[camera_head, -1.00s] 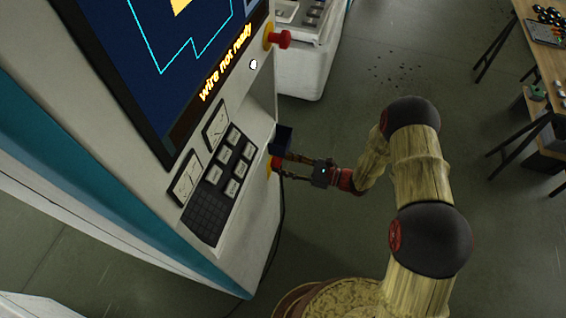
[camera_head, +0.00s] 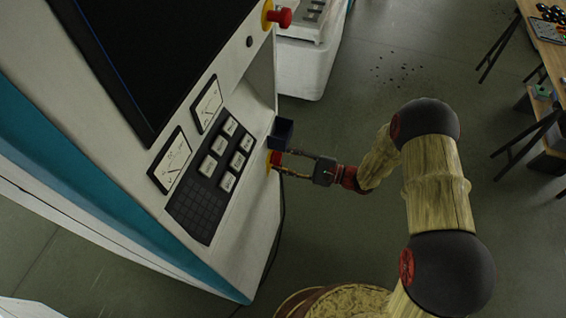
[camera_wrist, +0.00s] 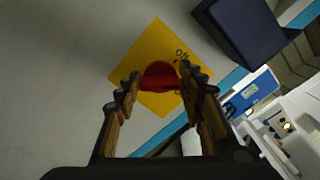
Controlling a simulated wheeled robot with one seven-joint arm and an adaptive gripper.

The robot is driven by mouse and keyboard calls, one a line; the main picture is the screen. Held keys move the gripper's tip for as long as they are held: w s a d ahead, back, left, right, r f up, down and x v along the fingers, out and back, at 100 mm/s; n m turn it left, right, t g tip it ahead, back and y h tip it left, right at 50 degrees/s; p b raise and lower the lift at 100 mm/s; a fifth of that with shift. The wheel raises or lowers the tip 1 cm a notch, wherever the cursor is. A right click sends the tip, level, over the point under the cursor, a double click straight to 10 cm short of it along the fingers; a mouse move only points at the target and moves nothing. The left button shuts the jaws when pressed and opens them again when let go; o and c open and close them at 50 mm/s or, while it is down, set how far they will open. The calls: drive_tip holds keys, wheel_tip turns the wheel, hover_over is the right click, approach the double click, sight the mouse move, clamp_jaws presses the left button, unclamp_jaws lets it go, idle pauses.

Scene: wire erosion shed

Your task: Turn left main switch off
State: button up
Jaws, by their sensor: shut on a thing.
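The main switch is a red knob (camera_head: 277,157) on a yellow plate, low on the right front edge of the white machine (camera_head: 245,200). In the wrist view the red knob (camera_wrist: 160,75) sits between my fingertips, in front of a yellow diamond-set plate (camera_wrist: 155,38) with partly hidden lettering. My gripper (camera_head: 281,164) is shut on the knob; its fingers (camera_wrist: 161,78) flank it on both sides. The machine's screen (camera_head: 165,45) is dark.
A dark blue box (camera_head: 281,134) juts out just beside the switch, close to my fingers. A red emergency button (camera_head: 284,17) and a button panel (camera_head: 222,158) are on the machine. A workbench (camera_head: 545,50) stands at far right.

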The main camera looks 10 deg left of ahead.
drive_tip(key=n+b, duration=0.2)
drive_tip(key=n, duration=0.1)
drive_tip(key=n+b, duration=0.6)
drive_tip(key=shift+s+f, duration=0.1)
drive_tip(key=shift+f, duration=0.15)
drive_tip(key=shift+b, duration=0.3)
drive_tip(key=o, duration=1.1)
drive_tip(key=shift+o, duration=0.4)
drive_tip(key=d, duration=1.2)
drive_tip(key=shift+s, duration=0.45)
